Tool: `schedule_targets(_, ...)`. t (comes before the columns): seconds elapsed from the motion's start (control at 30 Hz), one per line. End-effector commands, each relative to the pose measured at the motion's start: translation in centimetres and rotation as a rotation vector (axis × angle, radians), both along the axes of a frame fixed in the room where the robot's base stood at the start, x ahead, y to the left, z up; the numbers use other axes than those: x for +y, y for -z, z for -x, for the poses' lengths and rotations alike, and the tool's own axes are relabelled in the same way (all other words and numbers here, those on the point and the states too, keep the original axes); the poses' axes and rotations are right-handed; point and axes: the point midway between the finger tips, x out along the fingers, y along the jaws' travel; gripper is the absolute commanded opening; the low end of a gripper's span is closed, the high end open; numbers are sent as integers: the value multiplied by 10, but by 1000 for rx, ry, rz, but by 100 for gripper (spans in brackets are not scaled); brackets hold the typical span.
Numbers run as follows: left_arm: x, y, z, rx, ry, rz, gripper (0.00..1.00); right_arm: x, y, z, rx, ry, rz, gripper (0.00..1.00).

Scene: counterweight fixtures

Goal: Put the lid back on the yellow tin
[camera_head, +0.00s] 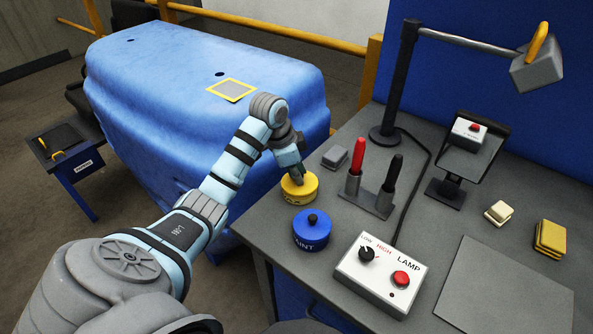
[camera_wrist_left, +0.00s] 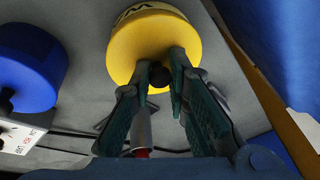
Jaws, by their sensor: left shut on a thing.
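In the left wrist view, the gripper (camera_wrist_left: 161,75) is shut on the black knob (camera_wrist_left: 159,77) of the round yellow lid (camera_wrist_left: 140,62). The lid lines up with the yellow tin; I cannot tell whether it is fully seated. The gripper hides part of the lid in the head view. My right gripper is not in view.
A holder with red and black pens (camera_head: 370,197) and a small grey block (camera_head: 335,158) are right of the yellow tin. A blue covered block (camera_head: 180,110) stands left of the bench.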

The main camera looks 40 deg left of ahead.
Motion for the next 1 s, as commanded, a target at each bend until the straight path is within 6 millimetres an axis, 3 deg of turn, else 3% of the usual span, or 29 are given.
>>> schedule_targets(1.0,0,2,0,1,0,0,0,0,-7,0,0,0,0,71)
